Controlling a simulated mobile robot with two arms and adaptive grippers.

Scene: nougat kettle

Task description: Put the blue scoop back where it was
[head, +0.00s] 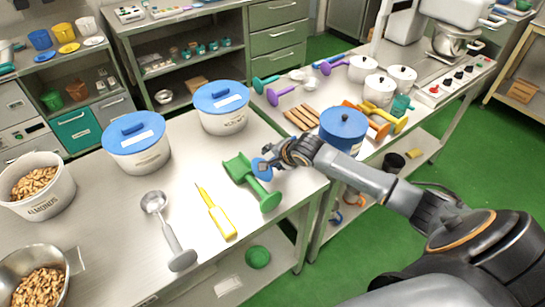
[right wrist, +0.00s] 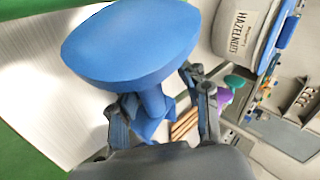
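The blue scoop (head: 262,168) shows at my right gripper (head: 290,155), just beyond the front right corner of the near counter's clear part, close beside the green scoop (head: 250,182). In the right wrist view the blue scoop (right wrist: 130,45) fills the upper middle. Its broad rounded end faces up in that picture, and its stem runs down between the fingers of my right gripper (right wrist: 160,100), which look closed around it. Part of the stem is hidden by the fingers. My left gripper is not in view.
White tubs with blue lids (head: 136,140) stand behind. A blue pot (head: 343,128), wooden sticks (head: 302,117) and purple, teal and orange tools lie on the counter to the right.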

